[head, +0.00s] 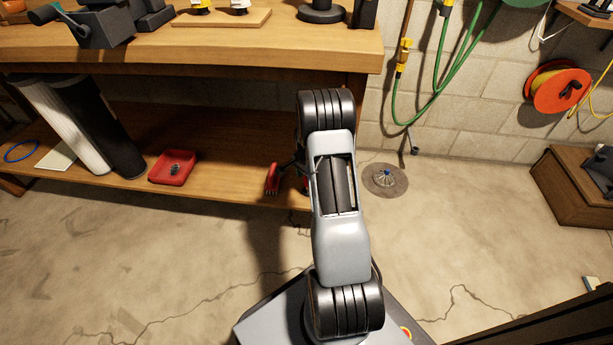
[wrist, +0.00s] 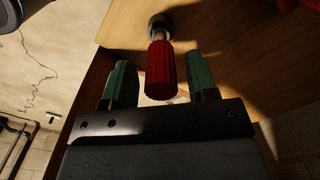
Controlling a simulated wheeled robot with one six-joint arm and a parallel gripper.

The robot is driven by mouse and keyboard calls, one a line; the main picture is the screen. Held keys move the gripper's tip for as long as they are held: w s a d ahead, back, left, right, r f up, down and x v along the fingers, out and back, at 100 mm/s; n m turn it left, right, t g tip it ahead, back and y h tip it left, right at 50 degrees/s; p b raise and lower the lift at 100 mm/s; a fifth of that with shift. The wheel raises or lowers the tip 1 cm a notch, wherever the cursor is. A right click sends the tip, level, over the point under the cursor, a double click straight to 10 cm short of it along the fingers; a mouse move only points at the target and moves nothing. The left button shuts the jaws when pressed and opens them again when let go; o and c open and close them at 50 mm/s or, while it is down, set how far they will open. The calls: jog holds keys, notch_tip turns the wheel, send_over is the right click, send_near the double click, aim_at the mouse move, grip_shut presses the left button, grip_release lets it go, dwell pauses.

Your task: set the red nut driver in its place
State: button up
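The red nut driver (wrist: 161,70) shows in the wrist view. It has a ribbed red handle, and its metal shank runs up the picture to a dark grey round part (wrist: 160,25) against a wooden surface. I cannot tell whether that round part is its socket or a holder. My gripper (wrist: 160,82) has its two green fingers spread on either side of the handle, with a small gap visible at each side. In the head view my arm hides most of the gripper. I cannot tell for sure whether the red piece (head: 272,178) beside my arm is the nut driver.
The wooden bench (head: 330,48) has a lower shelf (head: 215,165) with a red tray (head: 173,167) and dark and white cylinders (head: 98,128). A floor drain (head: 385,180) lies right of my arm. Green hose (head: 433,95) hangs on the wall. The floor at left is clear.

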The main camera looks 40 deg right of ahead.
jog(key=shift+o, duration=0.6)
jog(key=shift+r+p, duration=1.65)
jog(key=shift+r, duration=2.15)
